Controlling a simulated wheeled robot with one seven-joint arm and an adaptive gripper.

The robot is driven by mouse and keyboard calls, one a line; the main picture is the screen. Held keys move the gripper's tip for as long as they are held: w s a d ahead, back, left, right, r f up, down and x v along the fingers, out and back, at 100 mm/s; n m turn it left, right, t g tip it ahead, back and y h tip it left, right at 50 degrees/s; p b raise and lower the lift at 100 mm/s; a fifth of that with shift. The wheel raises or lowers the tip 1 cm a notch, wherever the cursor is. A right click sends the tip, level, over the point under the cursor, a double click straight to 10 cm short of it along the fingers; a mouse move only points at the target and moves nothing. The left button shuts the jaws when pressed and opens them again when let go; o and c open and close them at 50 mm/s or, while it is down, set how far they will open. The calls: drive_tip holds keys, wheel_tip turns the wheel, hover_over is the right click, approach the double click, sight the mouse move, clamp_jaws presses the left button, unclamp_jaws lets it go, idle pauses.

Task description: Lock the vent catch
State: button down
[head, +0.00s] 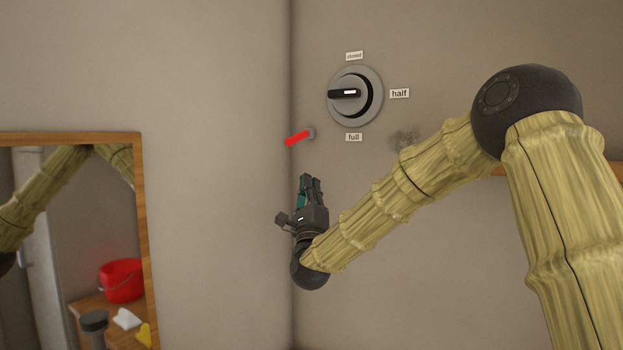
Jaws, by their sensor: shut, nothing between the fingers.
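The vent catch (298,138) is a small red lever on a grey mount on the wall, near the corner. Its red end reaches left and slightly down from the mount. Above it and to the right is a round grey dial (371,115) with a black handle (344,93). The handle lies level, and its white mark is near its middle. Labels read "closed" (354,56) above, "half" (399,93) at right and "full" (353,137) below. My gripper (311,181) is shut and empty, pointing up below the catch, apart from it in the picture.
A wood-framed mirror (140,200) at the left reflects my arm, a red bucket (121,281) and small things on a wooden surface. A dark smudge (404,140) marks the wall right of the catch. A wooden edge (500,171) shows behind my arm.

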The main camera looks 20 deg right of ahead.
drive_tip(key=w+r+p, duration=0.1)
drive_tip(key=w, duration=0.3)
drive_tip(key=p, duration=0.3)
approach(303, 138)
drive_tip(key=w+d+r, duration=0.1)
drive_tip(key=d+r, duration=0.1)
drive_tip(key=shift+w+a+r+p, duration=0.2)
drive_tip(key=shift+w+r+p, duration=0.1)
drive_tip(key=shift+w+p, duration=0.25)
drive_tip(key=shift+w+a+r+p, duration=0.25)
drive_tip(key=shift+w+r+p, duration=0.05)
drive_tip(key=shift+w, duration=0.35)
drive_tip(key=shift+w+f, duration=0.1)
drive_tip(key=shift+w, duration=0.05)
drive_tip(key=shift+w+a+f, duration=0.1)
drive_tip(key=shift+w, duration=0.05)
